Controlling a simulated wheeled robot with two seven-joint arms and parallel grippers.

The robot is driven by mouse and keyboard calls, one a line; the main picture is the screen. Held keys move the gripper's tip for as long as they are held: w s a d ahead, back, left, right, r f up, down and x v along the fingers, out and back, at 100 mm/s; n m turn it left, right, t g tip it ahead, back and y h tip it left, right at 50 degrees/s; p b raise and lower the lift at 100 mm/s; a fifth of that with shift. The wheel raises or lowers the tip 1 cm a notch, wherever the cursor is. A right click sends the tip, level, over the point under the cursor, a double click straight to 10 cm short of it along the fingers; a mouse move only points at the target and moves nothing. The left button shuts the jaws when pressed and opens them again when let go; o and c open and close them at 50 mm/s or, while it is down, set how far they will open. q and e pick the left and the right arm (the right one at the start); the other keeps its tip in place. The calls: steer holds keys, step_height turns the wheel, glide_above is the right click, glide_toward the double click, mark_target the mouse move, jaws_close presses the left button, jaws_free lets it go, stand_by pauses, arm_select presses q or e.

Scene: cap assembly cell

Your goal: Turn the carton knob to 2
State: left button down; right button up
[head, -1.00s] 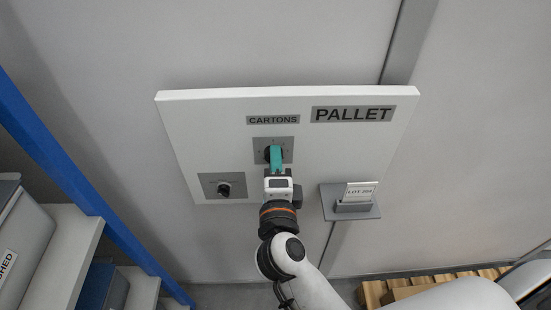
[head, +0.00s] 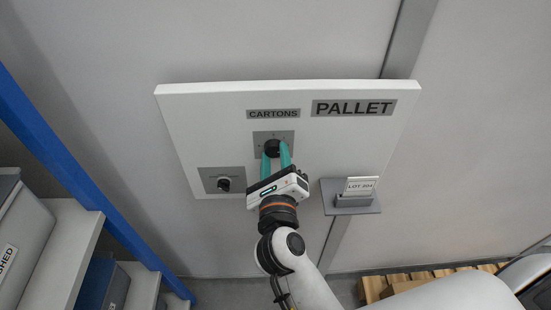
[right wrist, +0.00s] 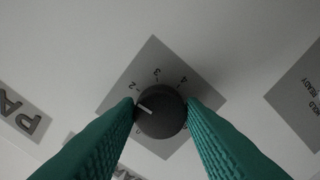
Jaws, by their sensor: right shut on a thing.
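The cartons knob (head: 272,148) is a round black dial on a grey square plate (head: 287,137), under the CARTONS label (head: 273,114). My right gripper (head: 276,152) reaches it from below, with a teal finger on each side. In the right wrist view, the fingers (right wrist: 162,112) are shut on the knob (right wrist: 164,118), touching its left and right sides. The knob's white mark (right wrist: 145,108) points left and slightly up, a little below the printed 2 (right wrist: 134,87). The 3 and 4 show above the knob. Numbers lower down are hidden or unclear behind the fingers. My left gripper is not in view.
A small shelf (head: 368,207) with a LOT 204 card (head: 361,186) is right of my gripper. A blue rack post (head: 75,170) and shelves stand at left.

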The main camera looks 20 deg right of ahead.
mark_target(274, 107)
steer(key=shift+r+m, duration=0.15)
steer(key=shift+m, duration=0.55)
steer(key=o, duration=0.7)
steer(key=shift+o, duration=1.4)
steer(key=shift+w, duration=0.15)
step_height(274, 107, up, 9)
steer(key=p, duration=0.9)
steer(key=shift+r, duration=0.45)
